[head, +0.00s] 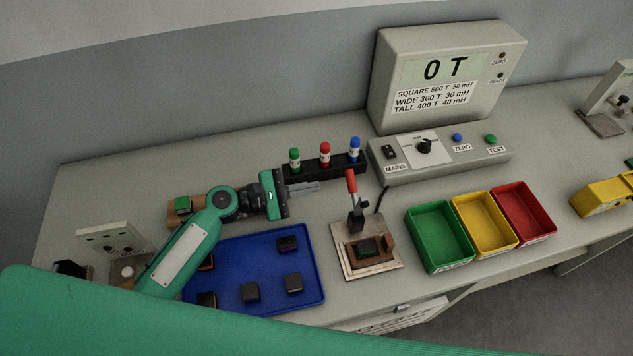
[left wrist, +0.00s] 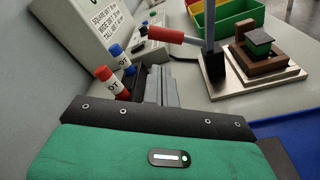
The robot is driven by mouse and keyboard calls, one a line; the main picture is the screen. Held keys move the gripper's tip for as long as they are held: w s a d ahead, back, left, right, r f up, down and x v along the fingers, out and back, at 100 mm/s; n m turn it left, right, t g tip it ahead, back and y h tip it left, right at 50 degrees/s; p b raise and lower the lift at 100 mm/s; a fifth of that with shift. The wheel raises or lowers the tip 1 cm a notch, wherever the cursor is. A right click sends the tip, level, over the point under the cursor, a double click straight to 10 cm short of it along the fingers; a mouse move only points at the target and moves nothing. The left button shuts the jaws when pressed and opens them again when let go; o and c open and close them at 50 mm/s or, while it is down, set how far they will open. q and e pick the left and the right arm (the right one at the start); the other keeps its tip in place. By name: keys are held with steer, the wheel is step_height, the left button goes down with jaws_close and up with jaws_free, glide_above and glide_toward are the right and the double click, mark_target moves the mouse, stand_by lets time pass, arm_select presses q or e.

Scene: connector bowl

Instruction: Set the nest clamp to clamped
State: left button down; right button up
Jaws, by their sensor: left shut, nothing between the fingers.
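The nest clamp (head: 356,216) stands at the back of a metal base plate (head: 391,263). In the left wrist view the red handle (left wrist: 166,35) and the nest (left wrist: 253,57) show beyond the fingers. My left gripper (head: 317,187) is shut and empty, just left of the red handle, apparently apart from it. My right gripper is not in view.
A black rack (head: 310,171) with green, red and blue markers stands behind my left gripper. A blue tray (head: 315,292) with several dark parts lies left of the nest. Green (head: 412,222), yellow and red bins stand right. The test unit (head: 385,75) stands behind.

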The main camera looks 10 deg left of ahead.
mark_target(354, 188)
arm_select(q)
steer(key=r+p+x, duration=0.1)
steer(key=p+x, duration=0.1)
steer(key=x, duration=0.6)
steer(key=shift+d+f, duration=0.15)
steer(key=shift+f, duration=0.35)
